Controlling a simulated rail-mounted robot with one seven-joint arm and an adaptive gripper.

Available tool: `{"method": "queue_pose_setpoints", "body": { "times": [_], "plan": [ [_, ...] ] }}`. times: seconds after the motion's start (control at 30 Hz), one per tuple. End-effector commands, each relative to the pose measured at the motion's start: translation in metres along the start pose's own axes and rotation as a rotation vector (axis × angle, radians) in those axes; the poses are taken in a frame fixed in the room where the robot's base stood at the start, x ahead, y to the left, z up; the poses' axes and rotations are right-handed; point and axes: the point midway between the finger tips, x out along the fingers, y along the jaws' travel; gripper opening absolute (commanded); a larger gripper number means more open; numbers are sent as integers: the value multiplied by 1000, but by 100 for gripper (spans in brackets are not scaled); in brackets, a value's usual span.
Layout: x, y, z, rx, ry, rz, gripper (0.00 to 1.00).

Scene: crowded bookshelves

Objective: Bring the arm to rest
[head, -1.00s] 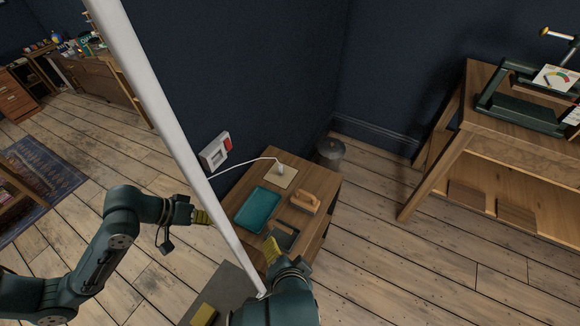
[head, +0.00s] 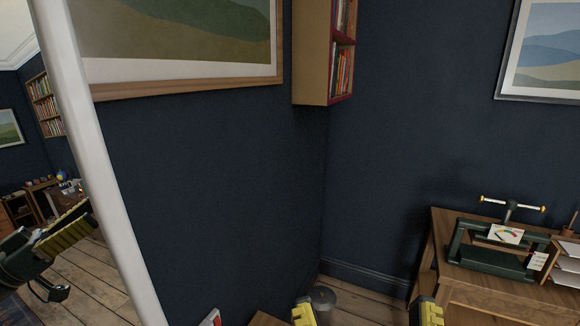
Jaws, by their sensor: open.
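My gripper (head: 366,311) is at the bottom edge of the head view. Its two yellow fingertips stand wide apart, with nothing held between them. The rest of my arm is below the picture. A second dark gripper shape with yellow pads shows at the left, beyond a slanting white strip (head: 98,165). It looks like a mirror reflection of my own, but I cannot be sure.
A wooden workbench (head: 436,245) with a dark green press (head: 490,255) stands at the right. A metal bin (head: 322,297) is on the floor in the corner. A wall bookshelf (head: 312,55) hangs above. Dark blue wall fills the middle.

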Motion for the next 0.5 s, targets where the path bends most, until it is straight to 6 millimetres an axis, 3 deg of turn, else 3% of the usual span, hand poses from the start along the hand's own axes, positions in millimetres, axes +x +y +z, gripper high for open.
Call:
{"method": "queue_pose_setpoints", "body": {
  "times": [0.03, 0.1, 0.4, 0.5],
  "plan": [
    [17, 0, -45, 1, 0, 0, 90],
    [28, 0, -74, 2, -1, 0, 90],
    [74, 0, -193, 7, -3, 0, 90],
    [84, 0, -217, 8, -4, 0, 90]
  ]
}}
